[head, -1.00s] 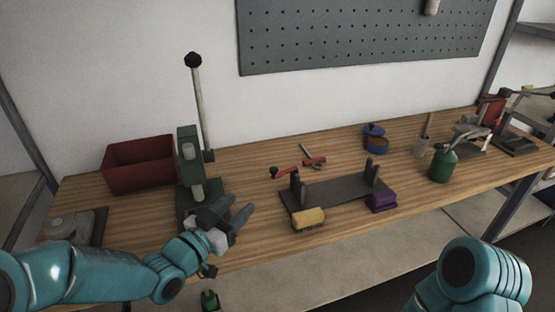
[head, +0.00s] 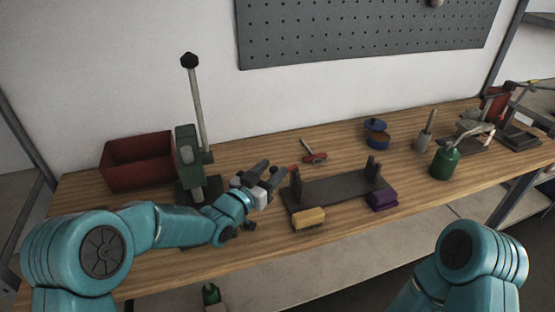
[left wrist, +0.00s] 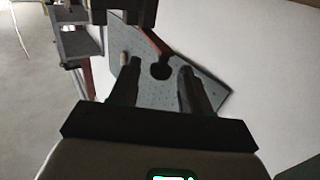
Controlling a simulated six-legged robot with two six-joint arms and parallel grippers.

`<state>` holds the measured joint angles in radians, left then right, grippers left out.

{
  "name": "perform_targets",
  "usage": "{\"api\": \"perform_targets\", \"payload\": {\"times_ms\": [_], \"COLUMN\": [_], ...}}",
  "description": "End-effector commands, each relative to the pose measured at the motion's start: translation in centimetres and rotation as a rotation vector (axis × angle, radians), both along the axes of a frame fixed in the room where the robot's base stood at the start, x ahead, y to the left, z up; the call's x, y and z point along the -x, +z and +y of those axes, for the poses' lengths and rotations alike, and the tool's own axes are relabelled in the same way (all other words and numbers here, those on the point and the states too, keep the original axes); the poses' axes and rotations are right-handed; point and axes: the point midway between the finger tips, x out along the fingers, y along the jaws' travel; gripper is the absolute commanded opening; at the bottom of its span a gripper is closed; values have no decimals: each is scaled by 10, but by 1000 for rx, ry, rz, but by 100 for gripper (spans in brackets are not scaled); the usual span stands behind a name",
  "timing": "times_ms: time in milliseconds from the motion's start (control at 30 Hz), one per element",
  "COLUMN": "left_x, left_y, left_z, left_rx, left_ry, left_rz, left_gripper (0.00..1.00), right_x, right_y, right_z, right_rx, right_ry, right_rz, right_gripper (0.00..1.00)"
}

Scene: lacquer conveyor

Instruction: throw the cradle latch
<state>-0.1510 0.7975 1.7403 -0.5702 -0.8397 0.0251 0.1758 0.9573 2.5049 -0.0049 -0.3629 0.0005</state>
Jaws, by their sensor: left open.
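The dark grey cradle (head: 335,193) lies on the bench with two short uprights. A bit of red, likely the latch lever (head: 293,168), shows at its left upright; its black knob is hidden behind my left gripper in the head view. In the left wrist view a red lever (left wrist: 152,40) ends in a black knob (left wrist: 160,71), which appears between my fingers. My left gripper (head: 271,171) is open and empty, just left of the left upright. I cannot tell whether it touches the knob. My right gripper is out of view.
A tall-levered press (head: 187,160) and a red bin (head: 138,162) stand at the left. A yellow-tan brush or block (head: 309,218) and a purple block (head: 383,200) sit by the cradle. A red-handled tool (head: 315,157) lies behind; a green bottle (head: 445,163) stands right.

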Motion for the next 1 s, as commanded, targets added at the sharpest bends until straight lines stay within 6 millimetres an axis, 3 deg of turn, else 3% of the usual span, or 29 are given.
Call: {"api": "perform_targets", "payload": {"times_ms": [200, 567, 700, 733, 1000], "left_x": [-24, -30, -30, -30, -30], "left_y": [1, 0, 0, 0, -2], "left_z": [-17, -19, -19, -19, -24], "left_rx": [0, 1, 0, 0, 1], "left_ry": [-1, 0, 0, 0, 8], "left_rz": [0, 1, 0, 0, -3], "left_gripper": [47, 47, 5, 0, 0], "right_x": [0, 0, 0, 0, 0], "right_y": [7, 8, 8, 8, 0], "right_z": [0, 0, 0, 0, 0], "right_rx": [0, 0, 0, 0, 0], "right_ry": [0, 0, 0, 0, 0], "right_rz": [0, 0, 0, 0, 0], "right_gripper": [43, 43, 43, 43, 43]}}
